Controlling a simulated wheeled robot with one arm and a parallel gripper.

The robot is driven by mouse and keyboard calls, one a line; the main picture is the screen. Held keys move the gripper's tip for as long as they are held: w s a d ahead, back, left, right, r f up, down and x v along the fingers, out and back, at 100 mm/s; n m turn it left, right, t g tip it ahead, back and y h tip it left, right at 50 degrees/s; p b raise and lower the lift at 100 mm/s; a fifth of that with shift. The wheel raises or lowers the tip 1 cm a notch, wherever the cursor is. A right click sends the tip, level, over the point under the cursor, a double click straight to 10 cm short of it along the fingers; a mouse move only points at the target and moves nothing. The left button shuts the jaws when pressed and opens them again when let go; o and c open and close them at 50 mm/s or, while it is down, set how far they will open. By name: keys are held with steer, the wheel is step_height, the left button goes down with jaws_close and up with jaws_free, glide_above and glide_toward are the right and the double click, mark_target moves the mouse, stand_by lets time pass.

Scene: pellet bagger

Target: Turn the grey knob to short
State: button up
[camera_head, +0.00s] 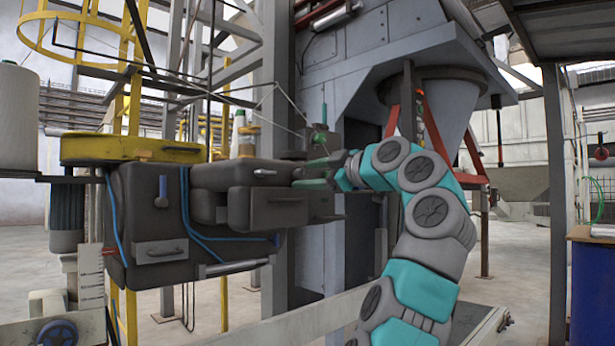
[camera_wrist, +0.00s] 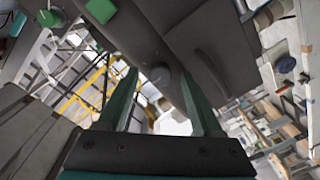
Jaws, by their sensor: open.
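A round dark grey knob (camera_wrist: 161,77) shows in the wrist view, on the underside of the dark grey sewing head as pictured there. My gripper (camera_wrist: 158,88) has two green fingers, open, one on each side of the knob in the picture. I cannot tell whether they touch it. In the head view my gripper (camera_head: 318,173) is at the right end of the dark sewing head (camera_head: 255,205). The knob is not clearly visible there, and no marking for short can be read in either view.
A blue-handled lever (camera_head: 161,190) and blue hoses are on the head's left part. A yellow disc (camera_head: 130,149) lies above. A grey hopper column stands behind my arm.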

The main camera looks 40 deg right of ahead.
steer(key=s, duration=0.7)
steer(key=shift+d+b, duration=0.3)
steer(key=shift+b, duration=0.15)
steer(key=shift+w+r, duration=0.1)
